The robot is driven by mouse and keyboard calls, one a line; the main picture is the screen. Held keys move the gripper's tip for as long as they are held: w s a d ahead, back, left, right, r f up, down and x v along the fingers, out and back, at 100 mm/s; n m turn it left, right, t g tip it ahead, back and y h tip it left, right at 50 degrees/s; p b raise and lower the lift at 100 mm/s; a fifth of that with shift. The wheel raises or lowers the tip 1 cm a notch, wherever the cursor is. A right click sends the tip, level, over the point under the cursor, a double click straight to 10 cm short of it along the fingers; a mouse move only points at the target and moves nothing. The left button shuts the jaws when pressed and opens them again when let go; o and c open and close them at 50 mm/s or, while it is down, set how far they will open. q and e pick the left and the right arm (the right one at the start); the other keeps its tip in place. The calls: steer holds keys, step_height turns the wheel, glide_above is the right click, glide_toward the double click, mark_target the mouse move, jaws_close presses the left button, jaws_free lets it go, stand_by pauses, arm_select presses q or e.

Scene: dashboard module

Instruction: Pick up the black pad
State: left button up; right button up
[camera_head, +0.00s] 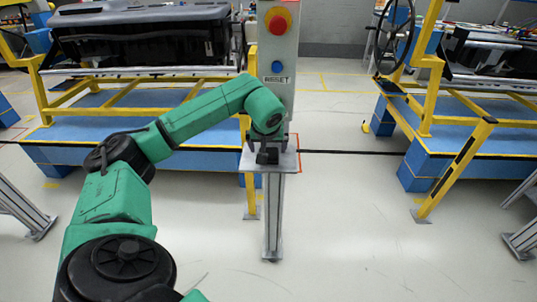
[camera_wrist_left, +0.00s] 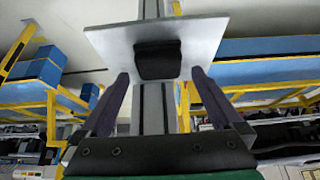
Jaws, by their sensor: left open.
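The black pad (camera_head: 267,156) is a small dark block on the light grey plate (camera_head: 288,163) at the top of a metal post. My left gripper (camera_head: 268,145) is at the plate, right by the pad, partly hidden by the green wrist. In the left wrist view, the pad (camera_wrist_left: 158,59) lies on the plate (camera_wrist_left: 205,38), between the lines of my left gripper's fingers (camera_wrist_left: 160,76). The fingers are apart, one on each side, with a gap to the pad. Nothing is held. My right gripper is not in view.
A grey control box (camera_head: 279,60) with a red button and a blue button stands just behind the plate. Yellow-framed racks on blue bases (camera_head: 130,143) stand left and right, the left one carrying a black dashboard (camera_head: 150,35). The floor in front is clear.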

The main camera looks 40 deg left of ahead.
mark_target(269, 152)
arm_select(q)
steer(key=x, duration=0.3)
steer(key=shift+w+f, duration=0.1)
steer(key=shift+f, duration=0.1)
steer(key=c, duration=1.2)
steer(key=shift+o, duration=0.2)
steer(key=shift+r, duration=0.1)
steer(key=shift+r, duration=0.5)
step_height(269, 152, up, 2)
steer(key=shift+r, duration=0.1)
steer(key=shift+s+d+b, duration=0.35)
steer(key=shift+s+b, duration=0.1)
steer(key=shift+s, duration=0.05)
steer(key=s+d+b, duration=0.3)
steer(key=s+d, duration=0.7)
steer(key=s, duration=0.3)
steer(key=shift+s, duration=0.2)
